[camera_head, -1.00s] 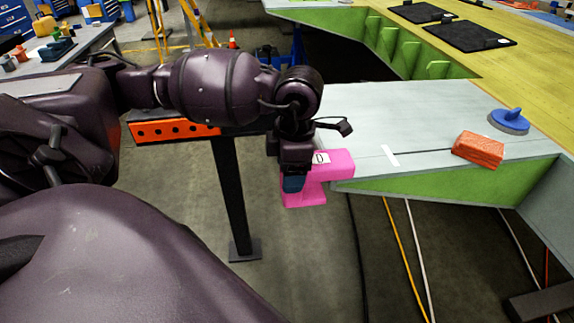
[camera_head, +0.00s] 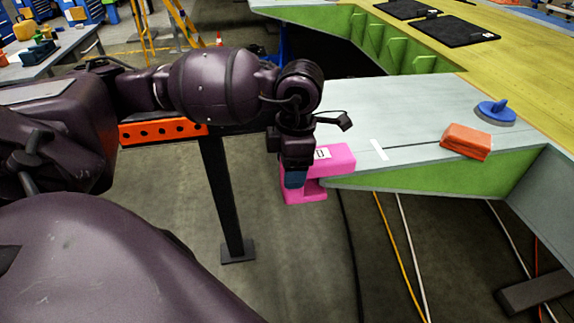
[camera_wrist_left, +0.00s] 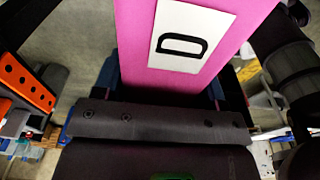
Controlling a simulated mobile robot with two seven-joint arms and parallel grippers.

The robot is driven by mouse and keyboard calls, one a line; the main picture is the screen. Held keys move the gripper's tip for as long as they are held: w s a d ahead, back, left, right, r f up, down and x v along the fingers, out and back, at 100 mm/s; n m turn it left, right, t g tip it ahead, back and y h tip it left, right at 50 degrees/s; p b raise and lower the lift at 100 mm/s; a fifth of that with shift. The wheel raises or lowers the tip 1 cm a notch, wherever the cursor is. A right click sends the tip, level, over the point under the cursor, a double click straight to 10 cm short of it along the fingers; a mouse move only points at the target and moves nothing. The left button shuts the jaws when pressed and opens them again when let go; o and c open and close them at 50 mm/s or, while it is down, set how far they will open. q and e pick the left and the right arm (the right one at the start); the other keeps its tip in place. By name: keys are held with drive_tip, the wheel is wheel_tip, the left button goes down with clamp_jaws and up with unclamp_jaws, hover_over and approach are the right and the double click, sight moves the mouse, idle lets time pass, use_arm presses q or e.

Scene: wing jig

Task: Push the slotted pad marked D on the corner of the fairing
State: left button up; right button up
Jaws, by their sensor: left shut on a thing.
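The pink slotted pad (camera_head: 338,157) has a white label, and its letter D shows large in the left wrist view (camera_wrist_left: 180,45). My left gripper (camera_head: 295,178) is shut on the pad from above at its left end. The pad is at the near left corner of the fairing (camera_head: 345,118), a grey-topped panel with a green side. Its upper arm overlaps the panel top and its lower arm is below the edge, with the slot facing right. The corner appears to be in the slot; how deep is hidden. My right gripper is not in view.
An orange-red block (camera_head: 466,141) and a blue handled disc (camera_head: 496,111) rest on the panel to the right. A white tape strip (camera_head: 379,149) lies nearer the pad. A dark post with an orange perforated bar (camera_head: 163,131) stands left. Cables hang below the panel.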

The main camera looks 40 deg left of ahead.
use_arm(q)
drive_tip(key=shift+w+d+f, duration=0.1)
drive_tip(key=shift+w+d, duration=0.35)
drive_tip(key=shift+w, duration=0.1)
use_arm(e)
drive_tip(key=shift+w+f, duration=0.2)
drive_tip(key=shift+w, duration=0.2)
use_arm(q)
drive_tip(key=shift+w+d+b, duration=0.2)
drive_tip(key=shift+w+b, duration=0.05)
drive_tip(key=shift+b, duration=0.15)
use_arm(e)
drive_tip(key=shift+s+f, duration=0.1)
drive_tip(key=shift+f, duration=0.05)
use_arm(q)
drive_tip(key=shift+w+d, duration=0.25)
drive_tip(key=shift+w, duration=0.05)
drive_tip(key=shift+w+d, duration=0.15)
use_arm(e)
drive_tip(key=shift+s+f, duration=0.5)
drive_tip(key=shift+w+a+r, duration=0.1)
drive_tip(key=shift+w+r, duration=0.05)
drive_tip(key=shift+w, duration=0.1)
use_arm(q)
drive_tip(key=o, duration=0.7)
drive_tip(key=shift+c, duration=0.2)
drive_tip(key=o, duration=0.4)
drive_tip(key=shift+w+d, duration=0.15)
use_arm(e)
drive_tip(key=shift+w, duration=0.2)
